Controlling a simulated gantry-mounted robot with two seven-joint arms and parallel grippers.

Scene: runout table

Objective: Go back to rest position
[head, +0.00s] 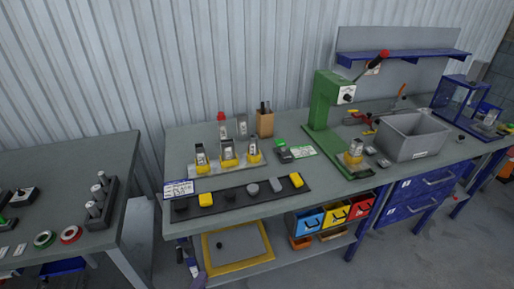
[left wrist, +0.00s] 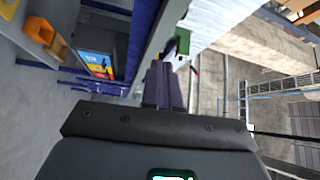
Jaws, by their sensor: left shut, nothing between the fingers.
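My left gripper (left wrist: 164,68) shows in the left wrist view. Its two dark fingers are together with nothing between them. It is in free air, apart from the bench, which appears turned sideways behind it. In the head view I make out neither arm nor gripper over the tables. My right gripper is in neither view.
A long workbench (head: 218,218) carries a green press (head: 325,110), a grey bin (head: 412,136), a dark strip (head: 238,196) with small parts, and yellow-based pieces. A second table (head: 60,188) stands at left with a gap between. Coloured drawer bins (head: 335,215) hang below the bench.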

